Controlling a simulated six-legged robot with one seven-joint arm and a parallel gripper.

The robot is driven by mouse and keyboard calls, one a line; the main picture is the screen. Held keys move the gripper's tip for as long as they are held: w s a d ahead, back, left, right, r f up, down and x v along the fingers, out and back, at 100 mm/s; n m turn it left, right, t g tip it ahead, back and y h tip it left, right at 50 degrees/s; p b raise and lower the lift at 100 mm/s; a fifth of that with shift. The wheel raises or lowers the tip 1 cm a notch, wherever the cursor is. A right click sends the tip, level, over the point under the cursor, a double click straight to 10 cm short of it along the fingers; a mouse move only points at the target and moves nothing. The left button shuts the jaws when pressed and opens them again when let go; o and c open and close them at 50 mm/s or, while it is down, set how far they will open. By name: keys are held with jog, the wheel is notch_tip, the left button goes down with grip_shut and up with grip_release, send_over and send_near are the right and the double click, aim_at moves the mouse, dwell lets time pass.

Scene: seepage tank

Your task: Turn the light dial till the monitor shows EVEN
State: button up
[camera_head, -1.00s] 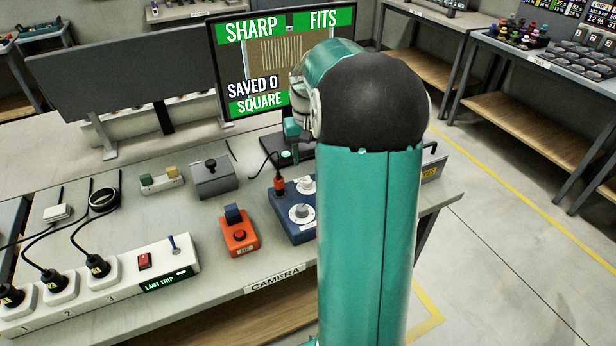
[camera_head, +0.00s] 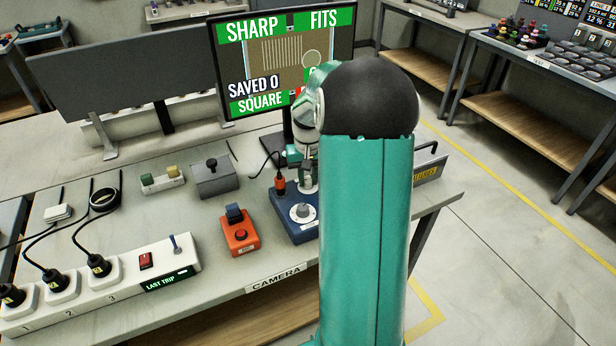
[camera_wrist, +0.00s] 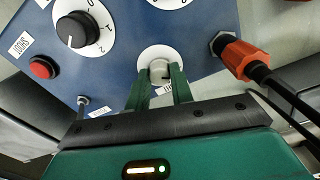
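The monitor (camera_head: 228,70) shows SHARP, FITS, SAVED 0 and SQUARE on green and dark labels. Its lower right corner is partly hidden by my arm, and I cannot read EVEN there. The blue control box (camera_head: 283,218) stands on the bench before it. In the wrist view, a small pale knob (camera_wrist: 160,70) on a white disc sits at the box's edge, its label mostly covered. My gripper (camera_wrist: 160,78) has its two green fingers on either side of this knob. I cannot tell whether they press on it.
The box also bears a black numbered dial (camera_wrist: 76,32), a red button (camera_wrist: 43,68) and an orange cable plug (camera_wrist: 240,56). An orange button box (camera_head: 239,236) and a grey joystick box (camera_head: 213,178) stand left of it. A power strip (camera_head: 100,290) lies further left.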

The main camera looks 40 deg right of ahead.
grip_shut()
jog(key=shift+m, duration=0.3)
jog(key=m, duration=1.1)
dwell(0.5)
jog(key=o, duration=0.9)
grip_release()
